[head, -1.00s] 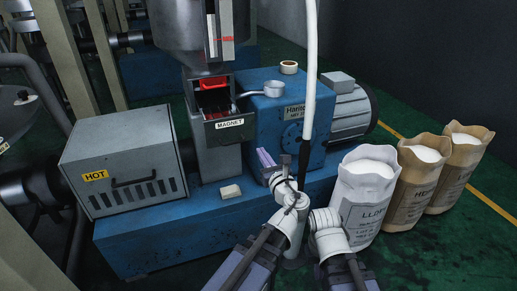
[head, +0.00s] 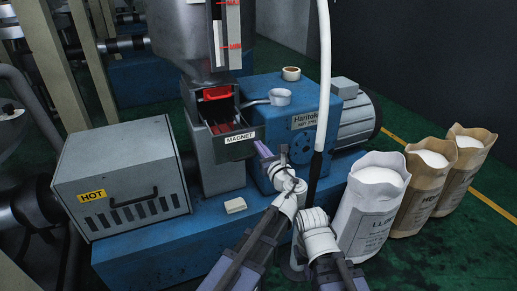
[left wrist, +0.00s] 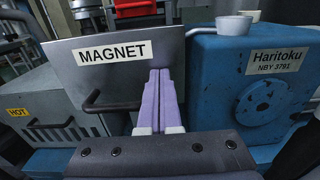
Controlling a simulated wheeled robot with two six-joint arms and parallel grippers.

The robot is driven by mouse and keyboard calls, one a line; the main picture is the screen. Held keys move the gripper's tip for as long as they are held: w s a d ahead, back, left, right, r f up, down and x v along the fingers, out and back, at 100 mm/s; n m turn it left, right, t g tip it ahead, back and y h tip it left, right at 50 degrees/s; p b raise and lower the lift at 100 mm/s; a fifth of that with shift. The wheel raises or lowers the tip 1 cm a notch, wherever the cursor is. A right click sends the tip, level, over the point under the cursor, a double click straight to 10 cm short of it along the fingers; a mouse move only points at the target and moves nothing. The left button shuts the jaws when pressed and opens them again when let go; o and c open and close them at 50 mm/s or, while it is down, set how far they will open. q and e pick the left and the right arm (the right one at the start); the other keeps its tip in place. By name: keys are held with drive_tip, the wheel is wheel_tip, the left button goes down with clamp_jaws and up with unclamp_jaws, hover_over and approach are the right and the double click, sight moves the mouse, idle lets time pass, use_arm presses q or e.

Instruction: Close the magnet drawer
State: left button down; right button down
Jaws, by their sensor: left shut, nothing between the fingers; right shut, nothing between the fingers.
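The magnet drawer (head: 240,146) stands pulled out of the grey housing below the hopper, with its inside showing in the head view. Its grey front, labelled MAGNET, fills the upper left of the left wrist view (left wrist: 80,72), with a dark handle (left wrist: 108,107) below the label. My left gripper (head: 263,149) is shut and empty. Its purple fingers (left wrist: 160,72) point at the right part of the drawer front. I cannot tell whether they touch it. My right arm shows in the head view, but its fingers do not.
A grey box labelled HOT (head: 120,180) stands left on the blue base. A blue gearbox (head: 305,105) carrying a small cup (head: 280,97) stands right of the drawer. A white pole (head: 324,80) rises beside my arms. Open sacks (head: 368,210) stand on the floor at right.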

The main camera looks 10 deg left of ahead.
sight(233, 110)
use_arm(q)
drive_tip(key=x, duration=2.7)
drive_tip(key=shift+w+a, duration=0.2)
drive_tip(key=shift+a, duration=0.05)
drive_tip(key=shift+w+r, duration=0.1)
